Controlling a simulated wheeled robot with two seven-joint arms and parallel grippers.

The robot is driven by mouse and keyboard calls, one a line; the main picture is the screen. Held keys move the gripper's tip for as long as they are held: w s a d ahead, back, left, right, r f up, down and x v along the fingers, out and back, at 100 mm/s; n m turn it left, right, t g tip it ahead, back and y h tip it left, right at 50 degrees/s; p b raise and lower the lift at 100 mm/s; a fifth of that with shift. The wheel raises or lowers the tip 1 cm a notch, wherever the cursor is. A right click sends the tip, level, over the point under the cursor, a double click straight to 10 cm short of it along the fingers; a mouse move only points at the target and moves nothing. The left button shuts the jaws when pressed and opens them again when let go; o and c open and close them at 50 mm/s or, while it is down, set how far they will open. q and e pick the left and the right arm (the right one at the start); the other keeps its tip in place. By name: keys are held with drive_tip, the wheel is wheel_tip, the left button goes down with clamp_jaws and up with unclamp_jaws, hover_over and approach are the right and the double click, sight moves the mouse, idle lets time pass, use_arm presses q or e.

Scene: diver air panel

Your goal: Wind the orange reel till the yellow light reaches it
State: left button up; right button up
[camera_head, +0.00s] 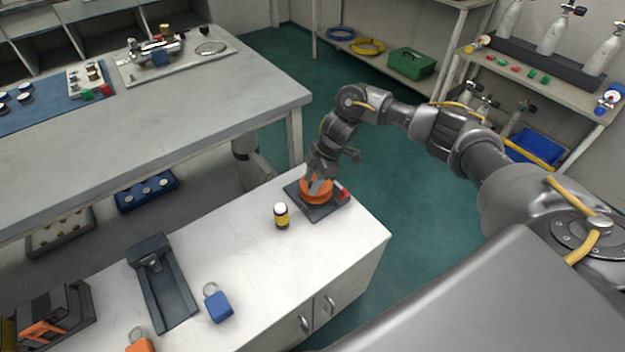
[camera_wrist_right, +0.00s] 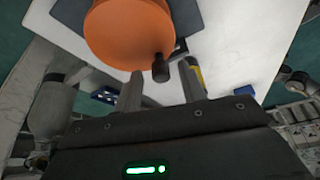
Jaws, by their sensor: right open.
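The orange reel (camera_head: 314,193) sits on a dark base plate (camera_head: 323,211) near the cabinet top's right end. It fills the top of the right wrist view (camera_wrist_right: 125,38), with a black crank knob (camera_wrist_right: 160,68) at its rim. The yellow light (camera_head: 281,217), a small upright cylinder with a white top and black bands, stands apart, left of the base. Part of it shows behind a finger in the wrist view (camera_wrist_right: 197,72). My right gripper (camera_head: 316,186) is open at the reel, its fingers either side of the knob; contact cannot be told. My left gripper is out of view.
A red part (camera_head: 343,194) is at the base's right side. A blue padlock (camera_head: 218,303) and a dark stand (camera_head: 165,285) lie further left on the white cabinet top (camera_head: 245,262). A grey workbench (camera_head: 190,120) is behind. Clear surface surrounds the light.

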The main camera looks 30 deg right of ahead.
clamp_jaws()
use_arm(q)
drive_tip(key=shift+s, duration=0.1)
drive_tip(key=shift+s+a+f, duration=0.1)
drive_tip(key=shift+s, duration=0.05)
use_arm(e)
drive_tip(key=shift+r, duration=0.1)
